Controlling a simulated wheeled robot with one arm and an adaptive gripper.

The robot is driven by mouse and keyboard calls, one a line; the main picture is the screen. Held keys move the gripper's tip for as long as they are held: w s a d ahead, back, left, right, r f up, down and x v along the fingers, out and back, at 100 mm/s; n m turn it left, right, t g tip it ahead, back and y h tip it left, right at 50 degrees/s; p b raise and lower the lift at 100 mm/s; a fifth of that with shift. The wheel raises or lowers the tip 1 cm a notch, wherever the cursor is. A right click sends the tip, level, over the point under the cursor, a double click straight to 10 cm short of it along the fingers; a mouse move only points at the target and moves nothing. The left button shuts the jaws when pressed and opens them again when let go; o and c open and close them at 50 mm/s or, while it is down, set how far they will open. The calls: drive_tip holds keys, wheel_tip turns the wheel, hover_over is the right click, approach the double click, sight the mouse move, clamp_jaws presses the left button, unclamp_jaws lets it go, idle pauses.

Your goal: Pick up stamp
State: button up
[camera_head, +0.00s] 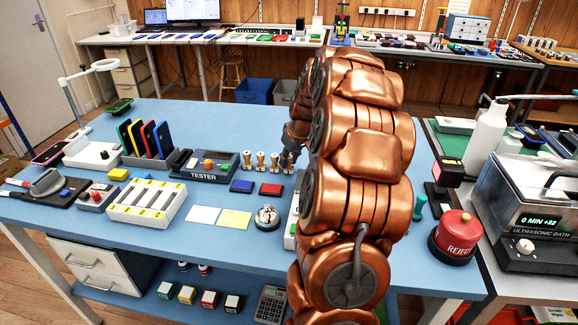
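Several small stamps with pale wooden handles stand upright in a row near the middle of the blue table. The leftmost stamp (247,161) and the ones beside it (261,162) and (275,162) show clearly. The rightmost stamp (289,168) is partly covered by my gripper (290,157). My gripper points down at this rightmost stamp, over or around its handle. The fingers are small, dark and partly hidden by my arm, so I cannot tell whether they grip it. A blue ink pad (242,186) and a red ink pad (271,189) lie in front of the stamps.
A tester box (205,166) stands left of the stamps. White paper (203,215), yellow paper (235,219) and a round metal device (267,216) lie in front. A red reject button (455,236) is at the right. My copper arm hides the table's right-middle part.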

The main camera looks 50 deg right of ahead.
clamp_jaws()
drive_tip(key=shift+a+r, duration=0.1)
drive_tip(key=shift+s+a+r, duration=0.25)
drive_tip(key=shift+a+r, duration=0.1)
drive_tip(key=s+a+r+b, duration=0.1)
drive_tip(key=s+a+r, duration=0.6)
drive_tip(key=a, duration=0.3)
drive_tip(key=shift+s+a, duration=0.25)
drive_tip(key=shift+a, duration=0.1)
drive_tip(key=shift+o, duration=0.2)
unclamp_jaws()
drive_tip(key=c, duration=0.4)
